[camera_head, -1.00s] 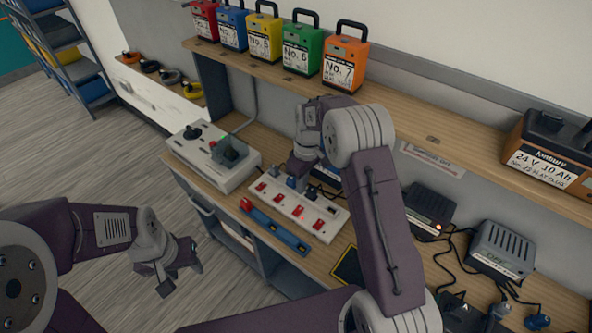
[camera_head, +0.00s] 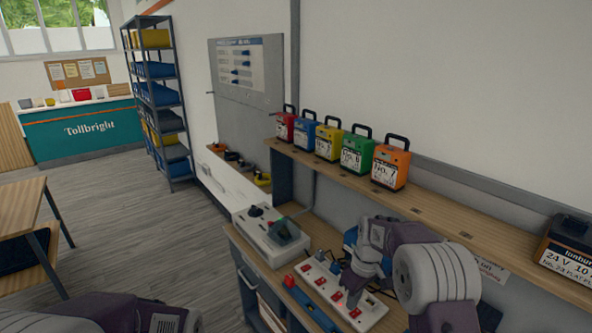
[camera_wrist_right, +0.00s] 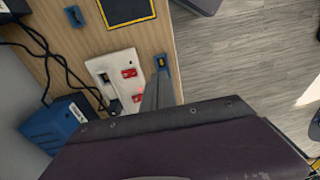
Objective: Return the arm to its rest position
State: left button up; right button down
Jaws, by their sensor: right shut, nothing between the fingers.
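My right arm reaches in from the lower right of the head view. Its gripper (camera_head: 353,297) is shut and empty, and appears over or just above the white power strip (camera_head: 372,313) with red switches. I cannot tell the gap between them. In the right wrist view a grey finger (camera_wrist_right: 155,92) shows beside the strip (camera_wrist_right: 117,68). My left arm shows only as a wrist part at the bottom left of the head view; its gripper is out of the frame.
A grey box with a lever (camera_head: 262,237) stands left of the strip on the wooden bench. Above runs a shelf (camera_head: 445,205) with several coloured battery packs (camera_head: 390,167) and a larger pack (camera_head: 570,247). Open floor (camera_head: 130,235) lies to the left.

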pick_arm(q)
jog(key=shift+w+f, duration=0.2)
jog(key=shift+w, duration=0.4)
pick_arm(e)
jog(key=s+d+m+t+h, duration=0.1)
jog(key=s+m, duration=0.7)
jog(key=s, duration=1.2)
jog(key=shift+d+f, duration=0.2)
jog(key=shift+d, duration=0.4)
